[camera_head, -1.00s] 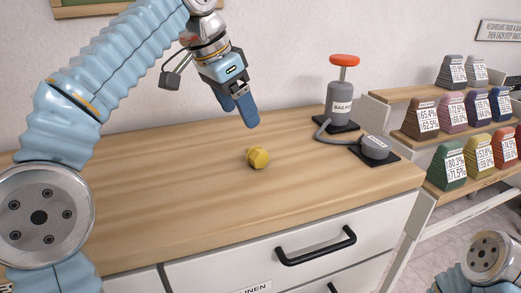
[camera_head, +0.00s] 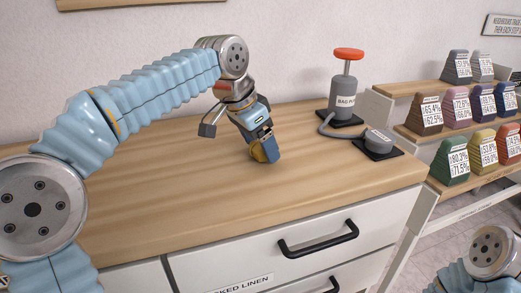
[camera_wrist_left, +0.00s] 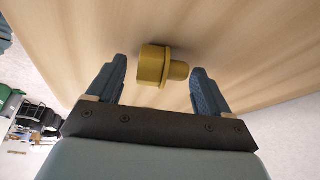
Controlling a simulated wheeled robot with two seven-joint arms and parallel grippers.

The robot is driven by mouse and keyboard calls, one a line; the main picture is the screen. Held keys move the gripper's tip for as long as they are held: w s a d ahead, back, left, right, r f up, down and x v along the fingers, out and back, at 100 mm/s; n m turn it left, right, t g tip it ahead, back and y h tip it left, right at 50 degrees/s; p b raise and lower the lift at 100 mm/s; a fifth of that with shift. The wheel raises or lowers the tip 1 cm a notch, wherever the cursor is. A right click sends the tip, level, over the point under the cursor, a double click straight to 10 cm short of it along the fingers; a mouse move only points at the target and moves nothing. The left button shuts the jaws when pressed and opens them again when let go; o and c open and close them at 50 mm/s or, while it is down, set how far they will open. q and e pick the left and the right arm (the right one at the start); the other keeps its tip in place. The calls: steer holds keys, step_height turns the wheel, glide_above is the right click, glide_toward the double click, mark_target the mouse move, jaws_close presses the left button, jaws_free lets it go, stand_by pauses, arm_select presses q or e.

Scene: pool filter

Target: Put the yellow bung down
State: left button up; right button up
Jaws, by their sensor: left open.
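The yellow bung (camera_head: 257,153) rests on the wooden countertop (camera_head: 180,185), partly hidden behind my left gripper's fingers in the head view. In the left wrist view the bung (camera_wrist_left: 155,66) lies on its side, with a wide hexagonal head to the left and a narrower plug to the right. My left gripper (camera_head: 265,152) is open and low over the counter, its fingers on either side of the bung. In the left wrist view there is a gap between the bung and each blue finger (camera_wrist_left: 205,92). My right gripper is not in view.
A grey pump with a red handle (camera_head: 345,95) stands on a black base at the back right, joined by a hose to a small grey unit (camera_head: 378,142). Shelves (camera_head: 425,135) with several coloured labelled blocks are at the right. The left countertop is clear.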

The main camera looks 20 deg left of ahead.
arm_select(q)
steer(key=c, duration=1.1)
